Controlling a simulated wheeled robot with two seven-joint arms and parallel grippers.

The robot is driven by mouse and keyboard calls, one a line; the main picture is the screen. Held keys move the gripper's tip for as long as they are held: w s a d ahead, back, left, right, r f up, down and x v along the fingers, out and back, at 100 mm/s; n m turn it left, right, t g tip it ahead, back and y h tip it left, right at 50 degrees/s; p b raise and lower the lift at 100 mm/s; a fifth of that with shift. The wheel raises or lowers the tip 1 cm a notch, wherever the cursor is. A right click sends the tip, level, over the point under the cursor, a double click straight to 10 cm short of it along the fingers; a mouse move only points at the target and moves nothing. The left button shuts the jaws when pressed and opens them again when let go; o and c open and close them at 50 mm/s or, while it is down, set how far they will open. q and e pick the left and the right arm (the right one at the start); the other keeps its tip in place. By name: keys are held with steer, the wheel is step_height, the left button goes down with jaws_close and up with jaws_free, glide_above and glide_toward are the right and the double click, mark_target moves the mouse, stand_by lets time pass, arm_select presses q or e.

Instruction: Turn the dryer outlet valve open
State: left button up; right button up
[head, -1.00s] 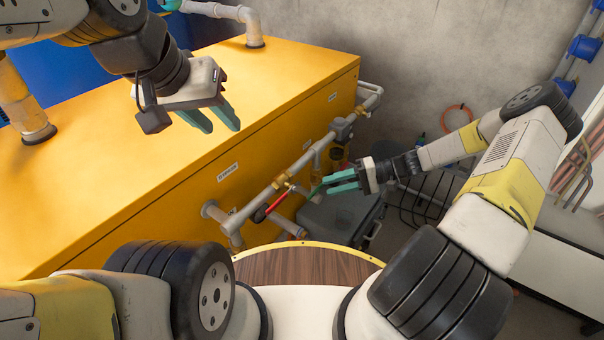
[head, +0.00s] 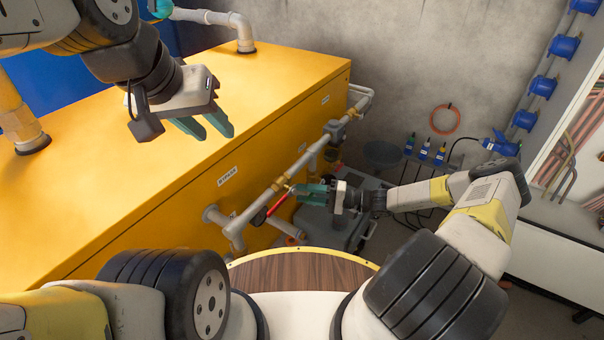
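A valve with a red lever (head: 277,205) is on the grey pipe run (head: 255,205) along the yellow cabinet's (head: 180,180) side. The lever lies slanted, with a dark piece at its lower left end. I cannot tell from the labels which valve is the dryer outlet valve. My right gripper (head: 303,191) is by the lever's upper right end, its teal fingers pointing left. The overlap hides whether it touches the lever and how far apart the fingers are. My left gripper (head: 208,129) is open and empty above the cabinet top.
A small white label (head: 227,175) is on the cabinet side above the pipes. More brass fittings (head: 297,167) follow along the pipe run. A grey case (head: 345,228) stands below my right gripper. An orange hose coil (head: 445,119) and blue bottles (head: 424,149) are by the back wall.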

steer(key=shift+w+a, duration=0.1)
steer(key=shift+a, duration=0.3)
jaws_close()
stand_by(1.2)
